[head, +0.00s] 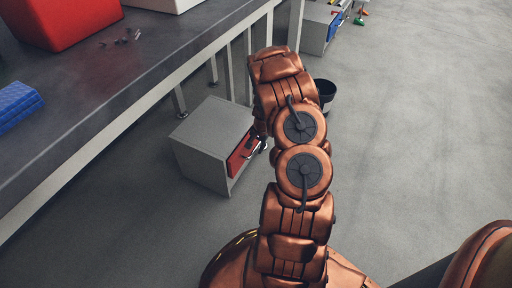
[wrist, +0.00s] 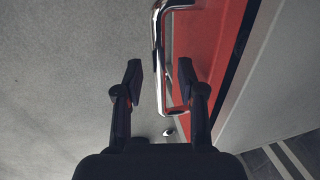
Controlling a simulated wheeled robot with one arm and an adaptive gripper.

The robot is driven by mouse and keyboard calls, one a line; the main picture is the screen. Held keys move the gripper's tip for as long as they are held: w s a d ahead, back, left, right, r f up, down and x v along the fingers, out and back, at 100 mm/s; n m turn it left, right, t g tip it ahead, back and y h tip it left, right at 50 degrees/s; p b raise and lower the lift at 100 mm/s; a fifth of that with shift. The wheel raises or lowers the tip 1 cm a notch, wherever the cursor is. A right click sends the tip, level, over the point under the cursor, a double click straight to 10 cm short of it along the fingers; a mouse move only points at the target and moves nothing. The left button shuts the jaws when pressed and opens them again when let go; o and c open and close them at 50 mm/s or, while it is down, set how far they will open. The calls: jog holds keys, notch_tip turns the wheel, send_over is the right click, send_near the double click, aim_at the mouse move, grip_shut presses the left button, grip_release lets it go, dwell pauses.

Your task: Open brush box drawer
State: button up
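The brush box (head: 207,140) is a grey cabinet on the floor beside the bench. Its red drawer (head: 240,156) front faces right and looks shut or nearly so; a dark line runs between the red front and the grey body in the wrist view. The chrome handle (wrist: 159,55) stands out from the red drawer front (wrist: 203,40). My gripper (wrist: 159,80) is open, with one dark finger on each side of the handle bar. The bar lies between the fingers, and neither clearly presses on it. In the head view my arm hides most of the gripper.
A dark bench (head: 100,75) with pale legs runs along the left, with a red bin (head: 62,22) and blue item (head: 15,103) on it. A black bucket (head: 326,90) stands behind my arm. Another grey cabinet (head: 318,30) is farther back. The floor at right is clear.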

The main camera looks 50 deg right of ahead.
jog(key=shift+c, duration=0.3)
grip_shut()
dwell(0.4)
